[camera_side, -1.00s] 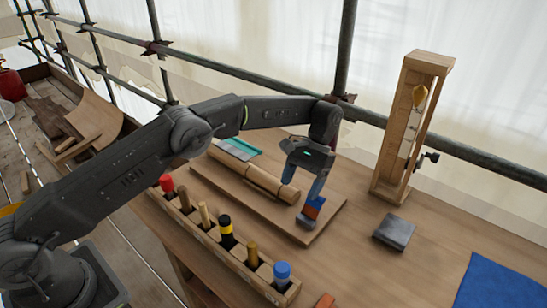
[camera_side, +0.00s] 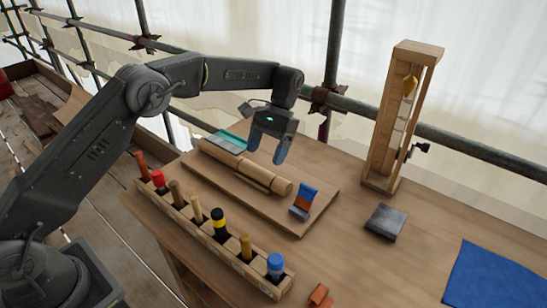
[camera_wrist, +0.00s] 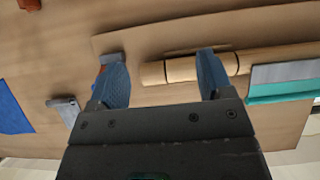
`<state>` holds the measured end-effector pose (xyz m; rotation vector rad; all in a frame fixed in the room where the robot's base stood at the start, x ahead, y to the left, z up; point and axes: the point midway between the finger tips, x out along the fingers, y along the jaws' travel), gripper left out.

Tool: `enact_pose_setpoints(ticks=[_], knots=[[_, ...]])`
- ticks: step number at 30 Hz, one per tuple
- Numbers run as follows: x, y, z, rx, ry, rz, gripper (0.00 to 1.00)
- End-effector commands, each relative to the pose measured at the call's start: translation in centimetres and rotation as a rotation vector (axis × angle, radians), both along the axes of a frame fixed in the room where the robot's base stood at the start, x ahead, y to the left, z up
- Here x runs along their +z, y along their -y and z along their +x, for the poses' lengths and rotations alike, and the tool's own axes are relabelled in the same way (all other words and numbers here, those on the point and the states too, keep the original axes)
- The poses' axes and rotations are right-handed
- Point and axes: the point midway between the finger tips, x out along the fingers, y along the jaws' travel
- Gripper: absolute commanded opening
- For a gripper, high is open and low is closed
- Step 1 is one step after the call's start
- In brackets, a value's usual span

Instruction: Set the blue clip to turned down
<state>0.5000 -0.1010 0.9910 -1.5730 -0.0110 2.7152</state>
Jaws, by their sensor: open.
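The blue clip (camera_side: 308,193) sits at the front right end of the wooden board (camera_side: 300,224). Its blue flap stands up, leaning slightly, with an orange part below it and a grey base at the bottom. My gripper (camera_side: 266,156) is open and empty, raised above the board, to the left of the clip and apart from it. In the wrist view, my gripper's (camera_wrist: 161,62) left finger partly hides the clip (camera_wrist: 112,58), of which grey and a little orange show.
A wooden roll (camera_side: 245,168) lies on the board beside a teal-and-grey piece (camera_side: 224,142). A rack (camera_side: 205,228) of several coloured-handled tools runs along the front. A grey block (camera_side: 386,222), a wooden frame (camera_side: 382,150), a blue cloth (camera_side: 490,275) and an orange piece (camera_side: 319,295) lie around.

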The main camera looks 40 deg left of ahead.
Motion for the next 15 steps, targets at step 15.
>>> enact_pose_setpoints(ticks=[15], knots=[[3.1,11.0,2.4,-0.002,0.522,-0.008,0.73]])
